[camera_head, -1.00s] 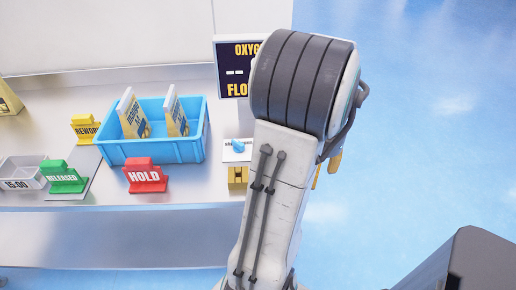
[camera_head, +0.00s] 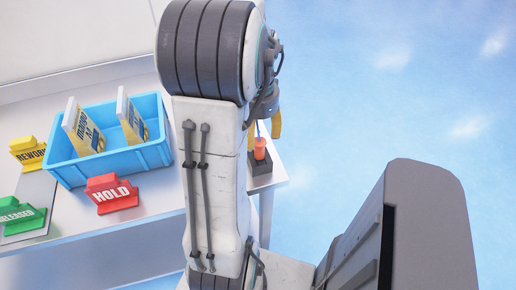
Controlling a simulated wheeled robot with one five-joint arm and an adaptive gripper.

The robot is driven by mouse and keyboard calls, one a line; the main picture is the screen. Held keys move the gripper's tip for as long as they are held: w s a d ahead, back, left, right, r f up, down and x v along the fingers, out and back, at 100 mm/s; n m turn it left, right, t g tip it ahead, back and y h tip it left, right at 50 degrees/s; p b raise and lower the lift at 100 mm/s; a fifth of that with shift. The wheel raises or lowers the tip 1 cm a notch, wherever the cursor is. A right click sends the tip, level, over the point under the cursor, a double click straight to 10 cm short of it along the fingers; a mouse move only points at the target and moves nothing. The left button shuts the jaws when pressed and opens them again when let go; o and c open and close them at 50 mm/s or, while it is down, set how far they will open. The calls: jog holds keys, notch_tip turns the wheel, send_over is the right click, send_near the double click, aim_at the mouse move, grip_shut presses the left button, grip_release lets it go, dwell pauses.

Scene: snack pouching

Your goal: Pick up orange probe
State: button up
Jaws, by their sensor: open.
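The orange probe (camera_head: 260,149) stands upright in a small dark block (camera_head: 260,168) at the right end of the bench. A thin blue piece rises from its top. My gripper (camera_head: 275,122) shows only in part behind my arm, with one yellow finger visible just above and to the right of the probe in the picture. The gripper is open, and the probe is not held. My arm hides the other finger and the probe's left surroundings, so I cannot tell the exact gap between finger and probe.
A blue crate (camera_head: 120,161) with two upright pouches (camera_head: 84,127) stands on the bench (camera_head: 75,222). A red HOLD sign (camera_head: 111,194), a green RELEASED sign (camera_head: 20,216) and a yellow REWORK sign (camera_head: 28,152) stand around it. Open blue floor (camera_head: 400,100) lies to the right.

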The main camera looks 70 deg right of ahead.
aim_at(260, 152)
jog(key=shift+s+f+m, duration=0.1)
jog(key=shift+f+m, duration=0.05)
jog(key=shift+m, duration=0.15)
jog(key=shift+f, duration=3.55)
jog(key=shift+o, duration=0.2)
jog(key=shift+s, duration=0.1)
grip_shut()
